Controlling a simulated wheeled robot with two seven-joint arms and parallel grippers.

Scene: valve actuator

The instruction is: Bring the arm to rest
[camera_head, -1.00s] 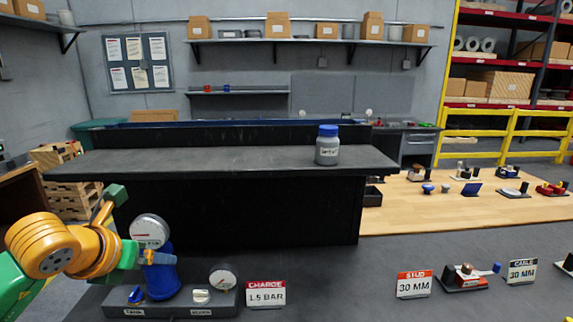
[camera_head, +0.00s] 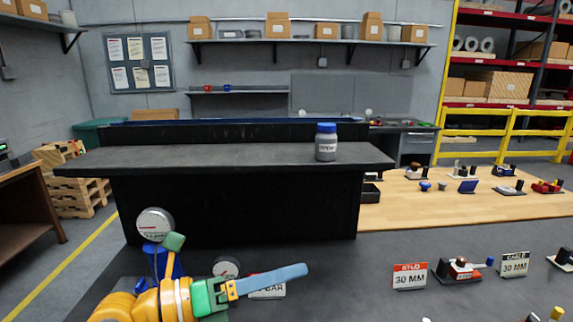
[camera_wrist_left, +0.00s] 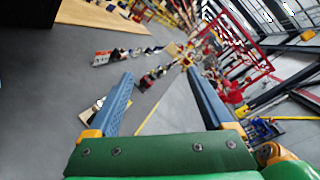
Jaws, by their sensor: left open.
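My left gripper (camera_head: 303,270) is in the lower middle of the head view, its blue-grey fingers pointing right, in front of the CHARGE sign (camera_head: 268,293) and partly covering it. In the left wrist view its two fingers (camera_wrist_left: 159,75) stand wide apart with nothing between them. My orange and green left arm (camera_head: 170,300) comes in low and hides most of the pressure station's base. Behind it are a round gauge (camera_head: 155,224) over a blue cylinder (camera_head: 156,262) and a smaller gauge (camera_head: 227,267). My right gripper does not show.
A black raised shelf (camera_head: 230,158) stands behind, with a blue-capped bottle (camera_head: 326,143) on it. STUD (camera_head: 410,277) and CABLE (camera_head: 514,264) signs flank a small fixture (camera_head: 460,270) at right. The grey table between the gripper and the STUD sign is clear.

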